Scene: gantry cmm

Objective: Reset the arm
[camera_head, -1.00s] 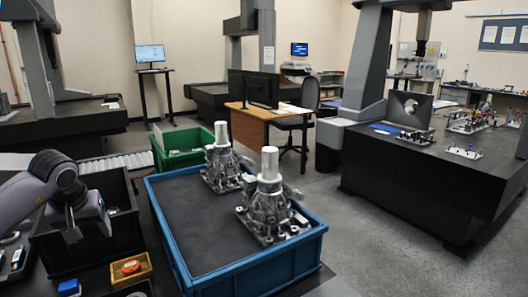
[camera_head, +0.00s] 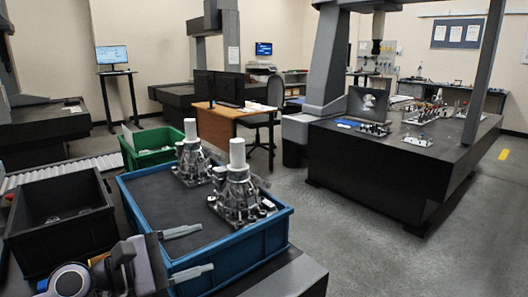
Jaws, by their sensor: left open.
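My left arm comes in at the lower left of the head view. My left gripper (camera_head: 207,248) is open and empty, its two light grey fingers spread apart. The fingers appear over the near left wall of the blue tray (camera_head: 245,243); I cannot tell their exact height. Two metal housings with pale upright cylinders stand in the tray: the nearer housing (camera_head: 238,195) and the farther housing (camera_head: 190,163). The gripper is apart from both. My right gripper is not in view.
A black bin (camera_head: 60,245) stands left of the blue tray, with small parts inside. A green crate (camera_head: 147,158) stands behind it. A large dark measuring table (camera_head: 390,172) with fixtures is at the right. Grey floor (camera_head: 350,255) lies clear between.

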